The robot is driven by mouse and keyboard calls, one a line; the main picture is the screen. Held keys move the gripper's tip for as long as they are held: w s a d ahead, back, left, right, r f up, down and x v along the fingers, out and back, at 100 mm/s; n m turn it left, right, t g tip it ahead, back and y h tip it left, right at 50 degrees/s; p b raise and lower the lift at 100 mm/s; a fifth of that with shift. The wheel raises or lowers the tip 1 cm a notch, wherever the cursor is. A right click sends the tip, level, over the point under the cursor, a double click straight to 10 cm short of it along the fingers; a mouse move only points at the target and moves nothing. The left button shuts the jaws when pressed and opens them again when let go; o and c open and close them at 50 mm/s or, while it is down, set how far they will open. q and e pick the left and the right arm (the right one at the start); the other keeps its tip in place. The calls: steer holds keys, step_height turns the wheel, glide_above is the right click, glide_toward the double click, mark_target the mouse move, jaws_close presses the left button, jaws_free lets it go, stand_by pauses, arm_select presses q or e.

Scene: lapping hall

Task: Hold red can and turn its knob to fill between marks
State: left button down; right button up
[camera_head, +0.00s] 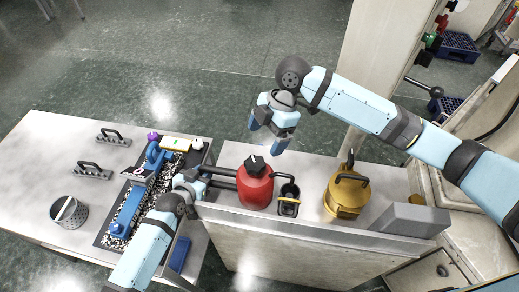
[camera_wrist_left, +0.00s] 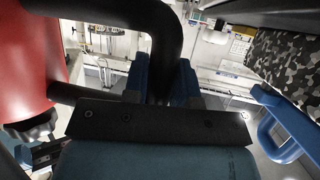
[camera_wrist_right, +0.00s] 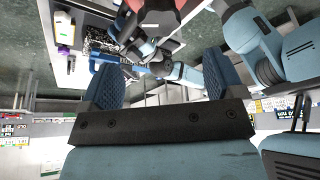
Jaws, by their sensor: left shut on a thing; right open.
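The red can (camera_head: 255,187) stands upright on the narrow metal ledge in the head view, with a black knob (camera_head: 254,164) on its top. Its black handle (camera_head: 222,179) sticks out to the left. My left gripper (camera_head: 196,183) is shut on that handle; the left wrist view shows the handle (camera_wrist_left: 166,40) between the fingers and the red can (camera_wrist_left: 32,70) at the left. My right gripper (camera_head: 268,138) is open and empty, up and behind the can, apart from the knob. A small black cup with a yellow band (camera_head: 288,200) stands right of the can. I cannot make out the marks.
A yellow can (camera_head: 344,197) and a grey block (camera_head: 400,219) stand further right on the ledge. On the left table are a perforated grey basket (camera_head: 68,213), black-handled blocks (camera_head: 92,171) and a blue fixture (camera_head: 129,212) on a patterned mat.

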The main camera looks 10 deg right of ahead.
steer(key=shift+v, duration=1.55)
steer(key=shift+f, duration=0.1)
stand_by(0.3)
steer(key=n+t+y, duration=0.1)
steer(key=n+t, duration=1.3)
steer(key=n, duration=0.4)
glide_toward(256, 164)
steer(key=x, duration=1)
steer(key=shift+w+a+f, duration=0.1)
steer(key=shift+w, duration=0.1)
